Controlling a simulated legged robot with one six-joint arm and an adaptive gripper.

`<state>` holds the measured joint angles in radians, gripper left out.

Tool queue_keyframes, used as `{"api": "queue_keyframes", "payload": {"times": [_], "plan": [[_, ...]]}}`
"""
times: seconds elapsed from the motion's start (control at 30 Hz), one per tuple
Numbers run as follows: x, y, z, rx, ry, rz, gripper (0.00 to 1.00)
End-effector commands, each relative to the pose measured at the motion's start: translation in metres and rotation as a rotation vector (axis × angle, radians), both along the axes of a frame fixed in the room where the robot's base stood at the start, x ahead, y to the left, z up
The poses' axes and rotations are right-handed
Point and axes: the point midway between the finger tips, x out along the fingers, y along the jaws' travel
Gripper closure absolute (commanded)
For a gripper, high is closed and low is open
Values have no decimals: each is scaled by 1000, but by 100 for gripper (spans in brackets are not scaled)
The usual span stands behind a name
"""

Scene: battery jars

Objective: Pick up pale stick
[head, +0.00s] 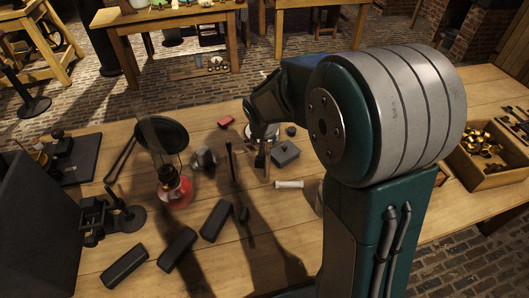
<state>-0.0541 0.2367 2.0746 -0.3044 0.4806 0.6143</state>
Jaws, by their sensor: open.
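A short pale stick (289,184), off-white and roughly cylindrical, lies flat on the wooden table (265,230) near the middle, just left of my arm. My gripper (262,140) is dark and points down over the table, above and to the left of the stick in the picture. It is open and apart from the stick. My own arm partly hides the gripper, so its fingers are hard to make out.
A grey box (285,153) sits close to the gripper. A red lantern (174,187) stands to the left, with several dark blocks (177,249) in front. A wooden tray (484,156) of brass pieces is at the right. Bare tabletop lies in front of the stick.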

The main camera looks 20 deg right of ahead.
Motion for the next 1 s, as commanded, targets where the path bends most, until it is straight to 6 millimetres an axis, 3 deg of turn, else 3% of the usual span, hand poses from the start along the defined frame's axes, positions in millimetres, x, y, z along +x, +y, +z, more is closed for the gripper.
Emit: {"api": "queue_keyframes", "payload": {"times": [0.03,0.1,0.2,0.67,0.83,1.0], "plan": [[0,0,0,0,0,0,39],[0,0,0,0,0,0,70],[0,0,0,0,0,0,100],[0,0,3,0,0,-1,100],[1,0,20,-1,-3,0,100],[1,0,50,0,-5,-1,100]]}}
